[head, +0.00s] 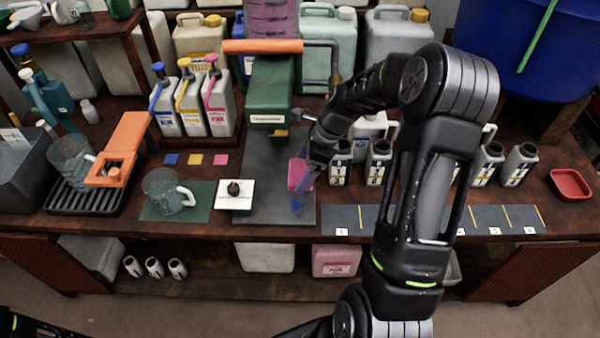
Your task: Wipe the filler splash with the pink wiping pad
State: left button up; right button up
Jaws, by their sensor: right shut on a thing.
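The pink wiping pad (298,176) is in my right gripper (306,160), which is shut on it. The pad is over the dark grey mat (268,200) in front of the green filler (268,95); I cannot tell whether it touches the mat. A small dark blue splash (296,207) shows on the mat just in front of the pad. The gripper's fingers are partly hidden by its own wrist and the pad. My left gripper is out of view.
A white plate with a black knob (235,194) and a clear jug (168,192) stand left of the mat. Small grey bottles (340,162) stand close right of my gripper. A red tray (571,184) lies at the far right.

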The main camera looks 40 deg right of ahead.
jog(key=shift+w+a+r, duration=0.1)
jog(key=shift+w+a, duration=0.3)
jog(key=shift+a, duration=0.05)
jog(key=shift+s+f+b, duration=0.1)
jog(key=shift+f+b, duration=0.45)
jog(key=b, duration=0.4)
send_over(293, 194)
jog(key=f, duration=0.5)
jog(key=shift+s+d+f, duration=0.1)
jog(key=shift+s+d, duration=0.3)
jog(key=shift+d, duration=0.15)
jog(key=shift+s+d, duration=0.1)
jog(key=shift+f+b, duration=0.6)
jog(key=shift+f, duration=0.4)
